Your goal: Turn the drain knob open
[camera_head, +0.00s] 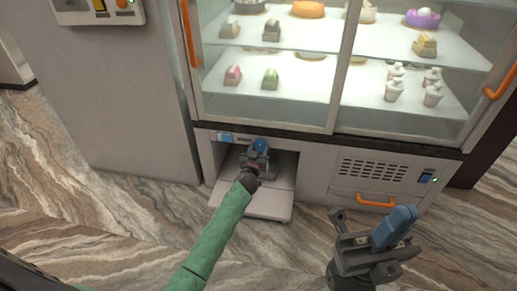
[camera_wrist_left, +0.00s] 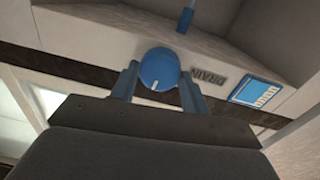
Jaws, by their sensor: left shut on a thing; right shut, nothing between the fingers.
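The drain knob (camera_wrist_left: 159,69) is a round blue dial with a short white mark, beside the upside-down word DRAIN (camera_wrist_left: 208,77) on the panel in the left wrist view. My left gripper (camera_wrist_left: 158,88) has one blue finger on each side of the knob and is shut on it. The mark points toward the bottom of the picture. In the head view my left gripper (camera_head: 259,149) reaches the lower cabinet opening, and the blue knob (camera_head: 260,144) shows at its tips. My right gripper (camera_head: 399,222) is shut and empty, in front of the cabinet.
A blue and white label (camera_wrist_left: 259,93) sits beside the DRAIN word. A pale flap (camera_head: 251,203) extends below the opening. A vent panel (camera_head: 372,169) and an orange handle (camera_head: 377,201) are to the right. The glass sweets case (camera_head: 275,108) is above.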

